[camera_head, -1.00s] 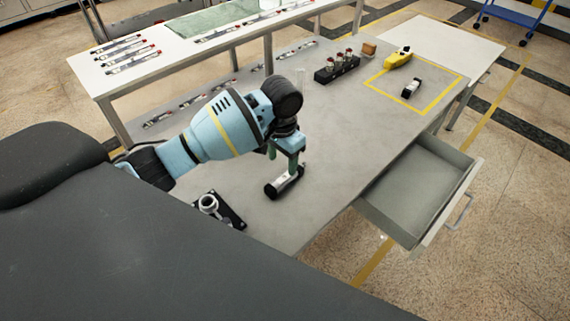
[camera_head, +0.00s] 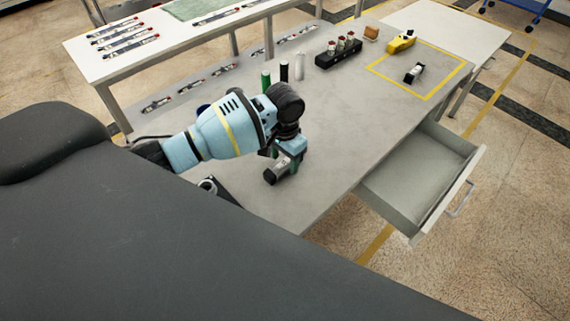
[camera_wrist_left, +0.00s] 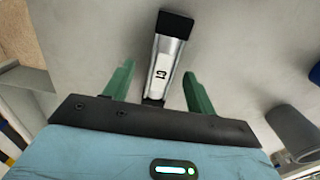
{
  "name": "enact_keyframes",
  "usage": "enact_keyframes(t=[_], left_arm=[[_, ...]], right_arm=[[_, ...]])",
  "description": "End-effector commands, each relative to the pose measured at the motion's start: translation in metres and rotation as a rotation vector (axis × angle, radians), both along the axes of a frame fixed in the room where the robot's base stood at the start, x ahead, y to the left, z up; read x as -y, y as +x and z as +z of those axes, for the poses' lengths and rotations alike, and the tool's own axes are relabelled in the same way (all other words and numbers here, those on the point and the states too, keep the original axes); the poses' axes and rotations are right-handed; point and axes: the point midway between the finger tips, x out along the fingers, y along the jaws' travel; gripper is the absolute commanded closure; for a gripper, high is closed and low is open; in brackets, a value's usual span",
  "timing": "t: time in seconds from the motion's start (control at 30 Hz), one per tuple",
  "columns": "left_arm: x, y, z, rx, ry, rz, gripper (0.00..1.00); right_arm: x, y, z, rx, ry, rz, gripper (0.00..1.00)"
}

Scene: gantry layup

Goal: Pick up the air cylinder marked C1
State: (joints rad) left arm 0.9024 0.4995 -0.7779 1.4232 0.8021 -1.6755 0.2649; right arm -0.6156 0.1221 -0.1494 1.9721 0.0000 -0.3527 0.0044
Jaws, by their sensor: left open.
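The air cylinder marked C1 (camera_wrist_left: 165,62) is silver with black ends and lies on the grey table. In the left wrist view it points away from my left gripper (camera_wrist_left: 158,92), its near end between the two green fingers. The fingers are open, with a gap on each side of the cylinder. In the head view the cylinder (camera_head: 277,172) lies just below my left gripper (camera_head: 284,160), which partly covers it. My right gripper is not in view.
A yellow-taped area holds a yellow tool (camera_head: 400,42) and another black-and-silver cylinder (camera_head: 414,73). A black rack (camera_head: 338,54) stands at the back. A drawer (camera_head: 420,185) stands open at the right. A black fixture (camera_head: 212,186) sits left of the gripper, partly hidden.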

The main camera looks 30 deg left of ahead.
Motion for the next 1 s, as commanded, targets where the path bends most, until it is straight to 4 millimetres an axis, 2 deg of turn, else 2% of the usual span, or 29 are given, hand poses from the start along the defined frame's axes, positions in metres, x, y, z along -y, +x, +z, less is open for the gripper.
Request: enact_keyframes(t=[0.03,0.13,0.4,0.83,1.0], left_arm=[[-0.0007,-0.0009,-0.0085,-0.005,0.002,0.001,0.44],[-0.0005,-0.0004,-0.0151,-0.001,0.001,0.000,0.44],[-0.0005,0.0000,-0.0161,0.002,0.002,0.000,0.44],[-0.0005,0.0000,-0.0160,0.001,0.001,0.000,1.00],[-0.0005,0.0004,-0.0153,0.002,0.000,0.000,1.00]], right_arm=[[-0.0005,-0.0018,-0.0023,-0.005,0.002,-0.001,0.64],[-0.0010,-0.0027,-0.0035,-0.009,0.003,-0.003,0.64],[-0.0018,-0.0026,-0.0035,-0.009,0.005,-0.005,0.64],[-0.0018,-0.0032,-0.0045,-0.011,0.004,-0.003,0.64],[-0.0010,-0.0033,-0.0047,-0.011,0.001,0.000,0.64]])
